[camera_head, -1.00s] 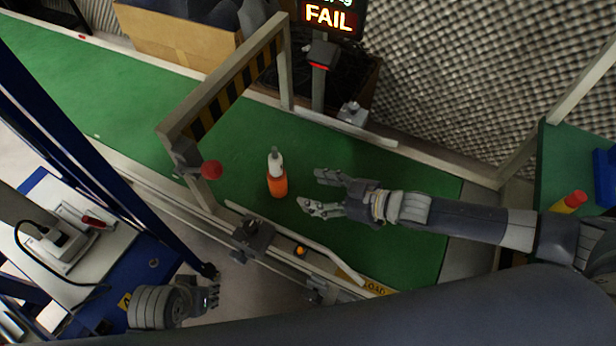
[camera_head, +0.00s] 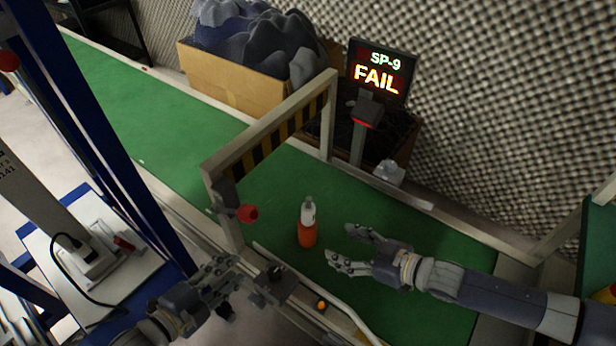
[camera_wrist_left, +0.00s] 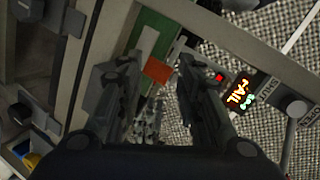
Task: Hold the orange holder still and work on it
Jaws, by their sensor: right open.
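The orange holder (camera_head: 307,235) stands upright on the green conveyor belt, with a white, grey-tipped piece (camera_head: 308,209) in its top. In the left wrist view the orange holder (camera_wrist_left: 157,70) shows beyond and between the fingertips. My left gripper (camera_head: 232,274) is open and empty, to the left of the holder and near the conveyor's front rail. It also shows in the left wrist view (camera_wrist_left: 155,72), fingers apart. My right gripper (camera_head: 343,246) is open just right of the holder, its fingers pointing at it with a small gap. Neither gripper touches the holder.
A striped gate frame (camera_head: 270,140) with a red knob (camera_head: 247,213) spans the belt (camera_head: 180,135) left of the holder. A screen reading "SP-9 FAIL" (camera_head: 380,72) stands behind. A dark rail bracket (camera_head: 275,283) lies close to my left gripper.

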